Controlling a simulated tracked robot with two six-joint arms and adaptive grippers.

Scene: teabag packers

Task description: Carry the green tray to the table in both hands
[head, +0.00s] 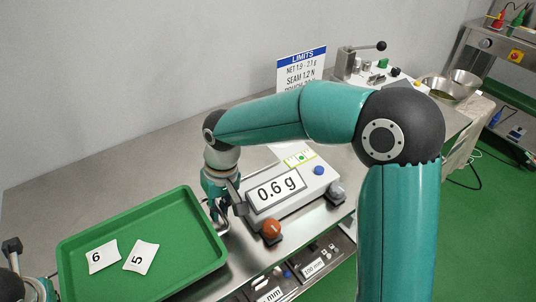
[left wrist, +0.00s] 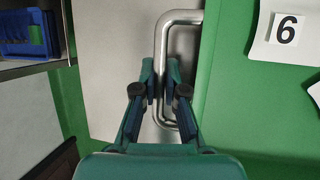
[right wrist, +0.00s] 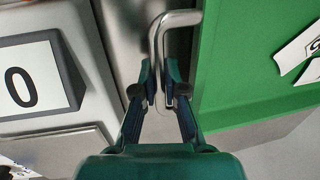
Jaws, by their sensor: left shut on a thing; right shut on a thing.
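The green tray (head: 165,218) is at the lower left of the head view, with two white packets in it, marked 6 (head: 102,257) and 5 (head: 141,257). My right gripper (head: 221,208) is at the tray's right end; in the right wrist view it (right wrist: 161,88) is shut on a steel bar handle (right wrist: 176,19). My left gripper (left wrist: 161,88) is shut on the other steel handle (left wrist: 180,18) in the left wrist view; its fingers are hard to make out in the head view. I cannot tell whether the tray touches the bench under it.
A LIMITS sign (head: 301,68) and a lever device (head: 358,62) stand behind. Green floor (head: 480,215) is open at the right.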

